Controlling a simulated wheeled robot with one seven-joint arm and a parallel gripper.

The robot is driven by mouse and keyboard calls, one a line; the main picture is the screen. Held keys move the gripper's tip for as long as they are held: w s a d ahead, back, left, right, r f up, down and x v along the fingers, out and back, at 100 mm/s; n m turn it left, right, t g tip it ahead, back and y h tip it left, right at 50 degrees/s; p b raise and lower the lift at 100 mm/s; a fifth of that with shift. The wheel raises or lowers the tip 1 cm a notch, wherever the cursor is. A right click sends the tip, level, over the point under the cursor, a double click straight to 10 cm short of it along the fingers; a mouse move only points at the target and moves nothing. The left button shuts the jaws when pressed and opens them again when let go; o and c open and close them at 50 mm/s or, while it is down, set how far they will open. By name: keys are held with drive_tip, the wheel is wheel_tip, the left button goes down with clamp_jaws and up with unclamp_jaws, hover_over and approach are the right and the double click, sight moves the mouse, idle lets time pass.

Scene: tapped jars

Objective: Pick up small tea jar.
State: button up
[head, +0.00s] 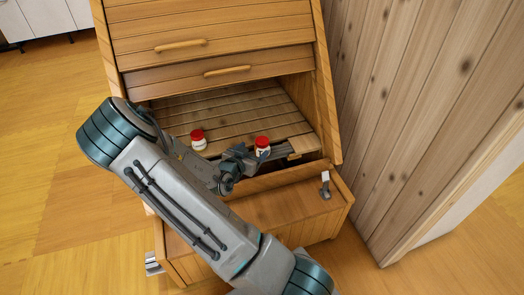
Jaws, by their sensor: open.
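Two small white jars with red lids stand upright on the slatted wooden shelf inside the cabinet. I cannot tell from the labels which one is the tea jar. My gripper (262,157) is open, just in front of the right jar and close beside it. Its fingers partly cover the lower part of that jar. Whether they touch it is unclear. The left jar is apart from the gripper, beyond my wrist.
The wooden cabinet (215,22) has closed fronts with handles above the shelf (240,103). Its side wall (318,100) bounds the shelf on the right. A lowered wooden front (290,208) lies below my arm. A plank wall (400,110) stands close on the right.

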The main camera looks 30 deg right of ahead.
sight(259, 146)
drive_tip(key=b+x, duration=0.1)
drive_tip(key=x, duration=0.4)
drive_tip(key=shift+s+f, duration=0.1)
drive_tip(key=b+x, duration=0.1)
drive_tip(key=x, duration=0.1)
drive_tip(key=b+x, duration=0.1)
drive_tip(key=x, duration=0.1)
drive_tip(key=shift+f, duration=0.4)
drive_tip(key=shift+w+d, duration=0.2)
drive_tip(key=shift+d, duration=0.2)
drive_tip(key=c, duration=1.2)
